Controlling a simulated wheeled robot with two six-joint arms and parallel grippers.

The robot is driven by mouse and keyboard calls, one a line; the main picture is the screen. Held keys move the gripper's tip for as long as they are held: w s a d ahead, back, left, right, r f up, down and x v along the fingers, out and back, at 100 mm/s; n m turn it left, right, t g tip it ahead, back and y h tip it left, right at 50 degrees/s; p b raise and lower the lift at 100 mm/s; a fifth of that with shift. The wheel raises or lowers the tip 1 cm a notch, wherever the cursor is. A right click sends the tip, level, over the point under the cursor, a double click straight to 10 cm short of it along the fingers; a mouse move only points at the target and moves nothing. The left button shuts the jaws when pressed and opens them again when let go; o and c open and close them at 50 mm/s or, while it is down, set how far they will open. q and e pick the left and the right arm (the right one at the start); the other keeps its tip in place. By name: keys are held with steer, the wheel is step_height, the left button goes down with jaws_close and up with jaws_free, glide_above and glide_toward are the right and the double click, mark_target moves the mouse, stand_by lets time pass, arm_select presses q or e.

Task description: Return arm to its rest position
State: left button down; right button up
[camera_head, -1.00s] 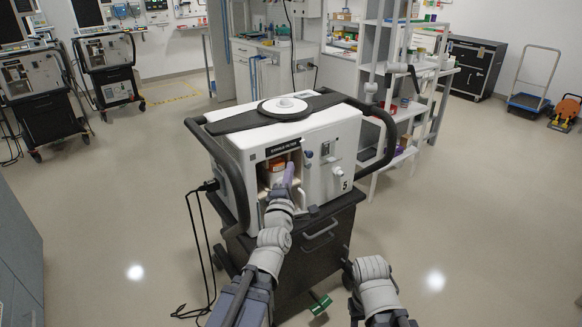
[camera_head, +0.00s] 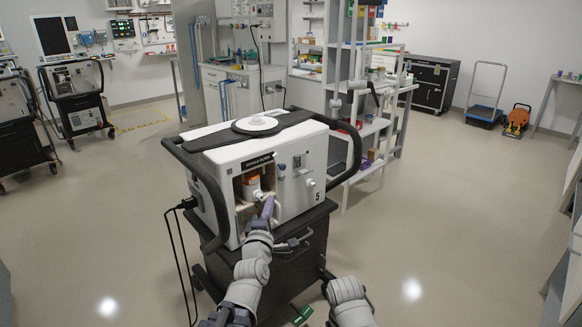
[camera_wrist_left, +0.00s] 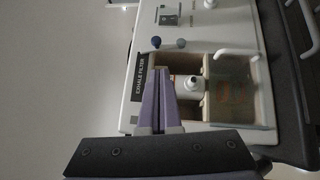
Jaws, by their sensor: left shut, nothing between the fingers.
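The ventilator (camera_head: 292,190), marked 5, stands on a black cart with its exhale filter compartment (camera_head: 241,214) open at the front. An orange-and-white filter (camera_head: 252,186) sits upright inside; it also shows in the left wrist view (camera_wrist_left: 195,88). My left gripper (camera_head: 268,204) has purple fingers, shut and empty, just in front of the compartment's lower right side. In the left wrist view the shut fingers (camera_wrist_left: 159,74) overlap the compartment's edge; I cannot tell whether they touch it. My right forearm (camera_head: 349,302) shows at the bottom, but its gripper is not in view.
Black handle bars (camera_head: 196,177) curve around the ventilator's sides. A cable hangs down on its left. Other ventilators (camera_head: 75,85) stand at the back left, and a white shelf rack (camera_head: 372,128) stands behind. The floor (camera_head: 450,200) to the right is clear.

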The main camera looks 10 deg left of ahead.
arm_select(q)
steer(key=s+d+f+m+g+h, duration=0.45)
steer(key=d+f+m+g, duration=0.45)
steer(key=d+f+m, duration=0.45)
steer(key=s+a+f+m+g+y, duration=0.1)
steer(key=s+f+m+g+y, duration=0.2)
steer(key=s, duration=0.4)
steer(key=s+a+f+m+g, duration=0.1)
steer(key=s+f+m+g, duration=0.25)
steer(key=s, duration=0.25)
steer(key=s+f+m+g+y, duration=0.2)
steer(key=s+f+m+g, duration=0.15)
steer(key=s, duration=0.35)
step_height(320, 180, up, 28)
steer(key=p, duration=2.8)
steer(key=shift+a+f, duration=0.2)
steer(key=shift+a, duration=0.1)
